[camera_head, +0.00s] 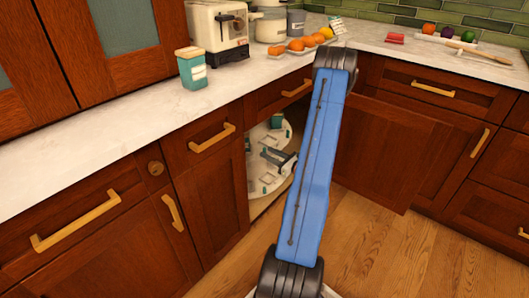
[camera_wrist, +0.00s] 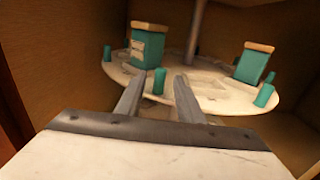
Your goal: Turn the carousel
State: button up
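The carousel (camera_wrist: 222,103) is a round pale tray on a central pole (camera_wrist: 195,35) inside the corner cabinet. It also shows partly in the head view (camera_head: 268,186), where my arm hides some of it. Small teal pegs stand along its rim. My gripper (camera_wrist: 159,76) is open, its fingers apart at the near rim. One teal peg (camera_wrist: 158,82) appears between the fingertips; I cannot tell whether either finger touches it. Other pegs stand at the left (camera_wrist: 107,54) and right (camera_wrist: 264,96). In the head view my gripper (camera_head: 270,156) reaches into the cabinet opening.
Two teal canisters with tan lids stand on the carousel, one at the left (camera_wrist: 148,47) and one at the right (camera_wrist: 252,65). Cabinet walls (camera_wrist: 65,50) enclose it closely. An open door (camera_head: 385,150) stands right of my arm. The counter (camera_head: 130,135) lies above the cabinets.

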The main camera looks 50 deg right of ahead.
aim_at(264, 151)
jog(key=shift+w+a, duration=0.15)
jog(key=shift+w, duration=1.4)
jog(key=shift+c, duration=0.6)
grip_shut()
